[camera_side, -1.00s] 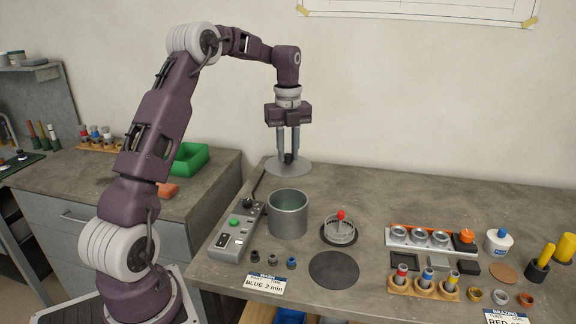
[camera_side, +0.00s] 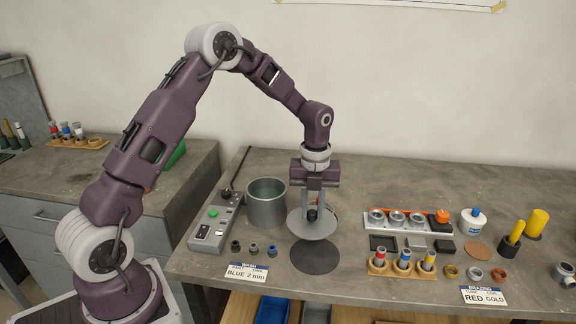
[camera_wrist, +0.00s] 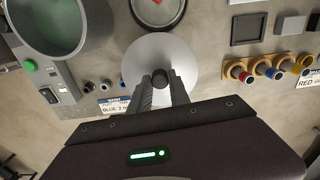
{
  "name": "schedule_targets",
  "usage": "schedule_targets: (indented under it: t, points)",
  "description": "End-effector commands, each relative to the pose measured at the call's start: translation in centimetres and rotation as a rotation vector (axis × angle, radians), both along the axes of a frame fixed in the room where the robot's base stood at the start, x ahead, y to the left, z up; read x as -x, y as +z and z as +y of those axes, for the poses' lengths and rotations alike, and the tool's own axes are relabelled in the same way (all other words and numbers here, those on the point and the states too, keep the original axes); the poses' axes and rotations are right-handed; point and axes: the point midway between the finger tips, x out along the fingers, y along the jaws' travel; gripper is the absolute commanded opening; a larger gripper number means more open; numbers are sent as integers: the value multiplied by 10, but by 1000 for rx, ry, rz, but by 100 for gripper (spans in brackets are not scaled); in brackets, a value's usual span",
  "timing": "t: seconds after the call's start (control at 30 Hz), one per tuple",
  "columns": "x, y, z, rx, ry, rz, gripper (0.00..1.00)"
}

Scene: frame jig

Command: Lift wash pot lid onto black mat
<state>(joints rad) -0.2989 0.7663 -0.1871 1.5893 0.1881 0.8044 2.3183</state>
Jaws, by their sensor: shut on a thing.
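My gripper (camera_side: 312,212) is shut on the black knob of the grey round wash pot lid (camera_side: 298,226). The lid hangs level above the round black mat (camera_side: 316,262), which shows below and slightly right of it in the side view. In the wrist view the lid (camera_wrist: 178,60) lies beyond my fingertips (camera_wrist: 160,82) and hides the mat. The wash pot (camera_side: 266,206) stands open to the left of the lid; it also shows in the wrist view (camera_wrist: 84,48). I cannot tell the exact gap between lid and mat.
The control box (camera_side: 212,226) stands left of the pot. Small dark fittings (camera_side: 254,249) and the BLUE 2 min card (camera_side: 246,273) are at the front. A wooden holder (camera_side: 402,266) with coloured pieces stands right of the mat. The round basket (camera_wrist: 157,10) is behind the lid.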

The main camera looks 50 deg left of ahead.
Motion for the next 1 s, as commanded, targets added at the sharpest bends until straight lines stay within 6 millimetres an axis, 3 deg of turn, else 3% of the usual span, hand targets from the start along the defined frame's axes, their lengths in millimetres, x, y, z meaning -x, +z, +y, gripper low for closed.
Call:
schedule_targets:
  t: [0.1,0.2,0.6,1.0]
  points:
    - [6,-14,-22,4,-56,0,0]
    - [8,-21,-28,6,-73,0,0]
    - [8,-63,-28,6,-71,-1,0]
    - [8,-67,-28,5,-71,-2,0]
